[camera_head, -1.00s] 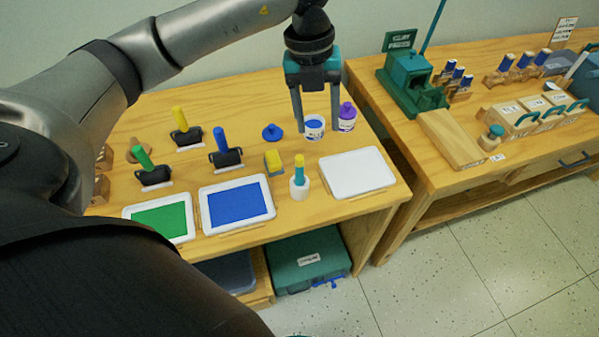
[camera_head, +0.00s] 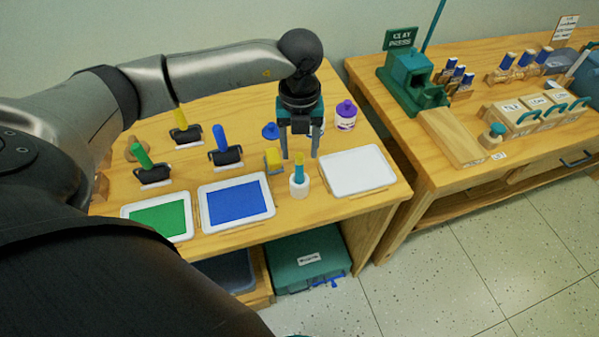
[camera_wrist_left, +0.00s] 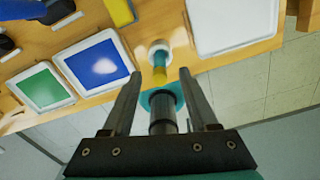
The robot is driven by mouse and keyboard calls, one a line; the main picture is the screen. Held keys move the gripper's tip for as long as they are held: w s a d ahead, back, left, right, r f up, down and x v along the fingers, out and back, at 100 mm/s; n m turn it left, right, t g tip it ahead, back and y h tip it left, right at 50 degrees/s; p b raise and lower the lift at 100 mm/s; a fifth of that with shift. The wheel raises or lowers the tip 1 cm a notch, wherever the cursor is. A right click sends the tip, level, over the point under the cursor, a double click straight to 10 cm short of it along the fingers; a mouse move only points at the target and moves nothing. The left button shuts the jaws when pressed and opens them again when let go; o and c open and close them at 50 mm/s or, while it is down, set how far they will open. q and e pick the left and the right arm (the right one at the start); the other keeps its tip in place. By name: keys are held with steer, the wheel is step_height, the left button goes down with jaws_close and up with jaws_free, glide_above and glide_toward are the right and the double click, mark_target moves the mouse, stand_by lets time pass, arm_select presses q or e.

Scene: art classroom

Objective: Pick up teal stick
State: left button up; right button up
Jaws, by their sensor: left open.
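I cannot tell the exact height gap. My right gripper is not in view.
A white tray (camera_head: 357,172) lies right of the cup. A blue tray (camera_head: 236,202) and a green tray (camera_head: 160,217) lie left. A yellow block (camera_head: 273,160) and a purple-lidded jar (camera_head: 345,115) stand nearby. A second table (camera_head: 440,178) stands right.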

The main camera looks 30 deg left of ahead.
mark_target(299, 155)
arm_select(q)
step_height(299, 155, down, 4)
steer(key=shift+s+d+r, duration=0.1)
steer(key=shift+s, duration=0.05)
jaws_close()
stand_by(0.5)
